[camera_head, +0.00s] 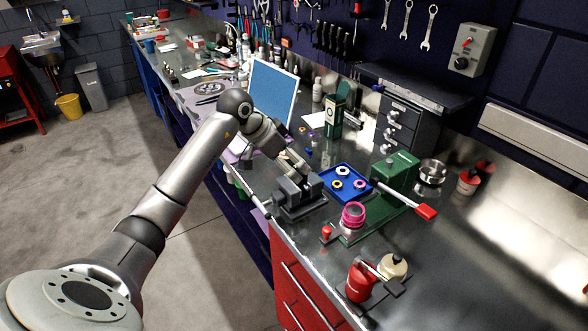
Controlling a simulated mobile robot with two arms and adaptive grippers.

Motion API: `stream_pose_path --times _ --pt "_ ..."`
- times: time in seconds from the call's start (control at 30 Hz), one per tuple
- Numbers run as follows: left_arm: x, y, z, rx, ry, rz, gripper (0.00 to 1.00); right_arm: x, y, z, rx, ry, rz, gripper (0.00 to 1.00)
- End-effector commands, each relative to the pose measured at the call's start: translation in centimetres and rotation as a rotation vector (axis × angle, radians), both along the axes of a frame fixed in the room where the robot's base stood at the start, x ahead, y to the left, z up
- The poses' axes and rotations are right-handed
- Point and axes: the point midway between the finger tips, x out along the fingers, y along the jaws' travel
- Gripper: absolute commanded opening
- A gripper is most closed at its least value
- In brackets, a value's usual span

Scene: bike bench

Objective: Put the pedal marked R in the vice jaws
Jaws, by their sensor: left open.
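The grey bench vice (298,195) stands at the front edge of the metal bench, in the middle of the view. My left gripper (300,172) is right above its jaws, pointing down, with its fingers open. Dark parts lie close together between the fingertips and the jaws, and I cannot tell whether a pedal is among them. No R mark is readable anywhere. A dark block (397,287) on a short rod lies near the front of the bench, and I cannot tell what it is. My right gripper does not show.
Right of the vice are a blue tray (363,198) with several coloured rings, a green machine (397,172) with a red-ended handle, and a pink spool (353,213). A red can (360,283) stands near the front. A blue-screened panel (274,87) stands behind my left arm.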

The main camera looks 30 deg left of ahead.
Motion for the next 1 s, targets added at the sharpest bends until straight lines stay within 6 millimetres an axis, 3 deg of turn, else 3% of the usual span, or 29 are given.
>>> stream_pose_path --times 0.2,0.4,1.0 --pt "-2.3 1.2 4.0 0.003 -0.005 0.002 0.93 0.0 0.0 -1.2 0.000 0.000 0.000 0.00" --pt "-3.8 1.8 6.4 0.001 -0.003 0.000 0.93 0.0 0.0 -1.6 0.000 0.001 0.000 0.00" --pt "-4.3 1.9 7.2 0.000 0.000 0.000 0.93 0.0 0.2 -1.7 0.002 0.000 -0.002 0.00"
